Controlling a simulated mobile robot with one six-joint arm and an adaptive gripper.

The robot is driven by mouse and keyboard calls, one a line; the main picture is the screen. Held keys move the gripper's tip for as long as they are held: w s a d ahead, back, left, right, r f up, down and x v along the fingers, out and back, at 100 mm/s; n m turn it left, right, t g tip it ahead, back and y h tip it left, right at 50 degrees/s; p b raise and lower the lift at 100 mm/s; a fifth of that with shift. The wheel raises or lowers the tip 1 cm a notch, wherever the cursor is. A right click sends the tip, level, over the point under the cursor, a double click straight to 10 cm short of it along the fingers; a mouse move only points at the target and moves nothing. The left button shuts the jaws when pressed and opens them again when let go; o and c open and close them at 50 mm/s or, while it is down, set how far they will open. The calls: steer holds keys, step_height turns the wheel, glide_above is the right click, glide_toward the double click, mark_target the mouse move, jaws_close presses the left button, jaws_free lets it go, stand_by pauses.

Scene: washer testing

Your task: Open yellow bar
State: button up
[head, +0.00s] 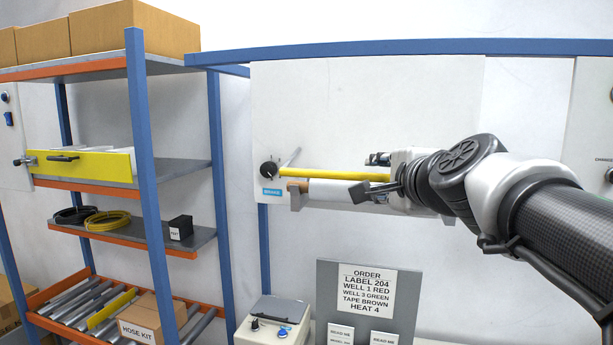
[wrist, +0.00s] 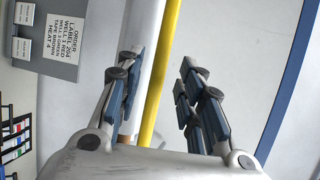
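A thin yellow bar (head: 325,175) runs nearly level along the lower part of a white wall panel (head: 365,110), just above a white roll (head: 340,192). Its left end is by a black knob (head: 269,169); its right end is hidden at my gripper. My gripper (head: 370,175) is at the bar's right part, with one finger above and one below it in this view. In the wrist view the bar (wrist: 164,70) passes between the two spread fingers of my gripper (wrist: 162,75), with a visible gap on the right. The white roll (wrist: 142,35) is close to the left finger.
A grey order board (head: 325,270) and a white box with a blue knob (head: 272,320) stand below. A blue-framed shelf (head: 150,190) at left holds cartons, hoses and a yellow panel with a black handle (head: 80,163). A blue rail (head: 400,48) runs above.

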mark_target(375, 178)
steer(key=shift+x, duration=2.2)
steer(key=shift+c, duration=0.2)
jaws_close()
